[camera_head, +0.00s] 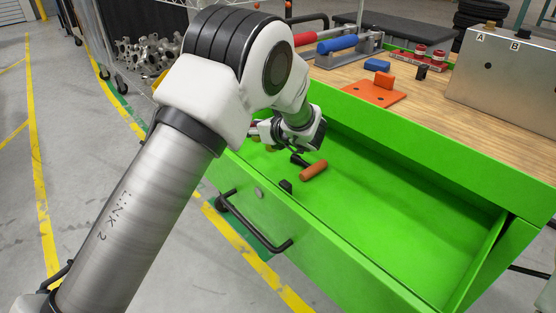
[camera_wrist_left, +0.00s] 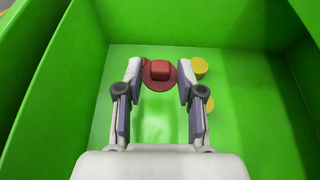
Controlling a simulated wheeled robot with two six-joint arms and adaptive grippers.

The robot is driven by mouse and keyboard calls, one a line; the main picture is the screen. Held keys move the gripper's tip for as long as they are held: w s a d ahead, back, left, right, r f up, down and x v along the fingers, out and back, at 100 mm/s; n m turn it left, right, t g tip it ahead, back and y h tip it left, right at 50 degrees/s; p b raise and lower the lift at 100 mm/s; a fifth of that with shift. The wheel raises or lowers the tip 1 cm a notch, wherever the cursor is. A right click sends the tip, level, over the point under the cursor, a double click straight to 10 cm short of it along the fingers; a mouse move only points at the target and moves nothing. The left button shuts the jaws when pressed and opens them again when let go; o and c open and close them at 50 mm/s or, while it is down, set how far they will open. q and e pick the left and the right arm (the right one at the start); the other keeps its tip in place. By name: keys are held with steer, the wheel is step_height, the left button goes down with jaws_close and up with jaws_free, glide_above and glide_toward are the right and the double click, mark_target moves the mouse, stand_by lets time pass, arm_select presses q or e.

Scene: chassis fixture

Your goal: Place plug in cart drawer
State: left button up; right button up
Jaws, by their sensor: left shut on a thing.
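The red plug (camera_wrist_left: 159,73), a round flange with a blocky top, is between the two fingers of my left gripper (camera_wrist_left: 158,76) in the left wrist view. The fingers touch it on both sides. The green drawer (camera_head: 420,235) is open, and its floor and walls surround the gripper in the left wrist view (camera_wrist_left: 250,75). In the head view my left gripper (camera_head: 272,142) is at the drawer's far left end, partly hidden by my own wrist, and I cannot make out the plug there. I cannot tell whether the plug rests on the floor. My right gripper is out of view.
An orange-brown cylinder (camera_head: 313,170) lies in the drawer close to my gripper. Yellow round pieces (camera_wrist_left: 200,67) lie beside the plug. The drawer's right part is clear. The wooden bench top (camera_head: 430,105) behind holds an orange plate (camera_head: 373,91) and a metal box (camera_head: 505,72).

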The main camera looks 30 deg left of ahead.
mark_target(256, 160)
arm_select(q)
step_height(256, 160, down, 8)
steer(key=shift+f+b, duration=0.15)
steer(key=shift+b, duration=0.9)
steer(key=shift+f, duration=0.15)
steer(key=o, duration=0.7)
steer(key=shift+o, duration=0.2)
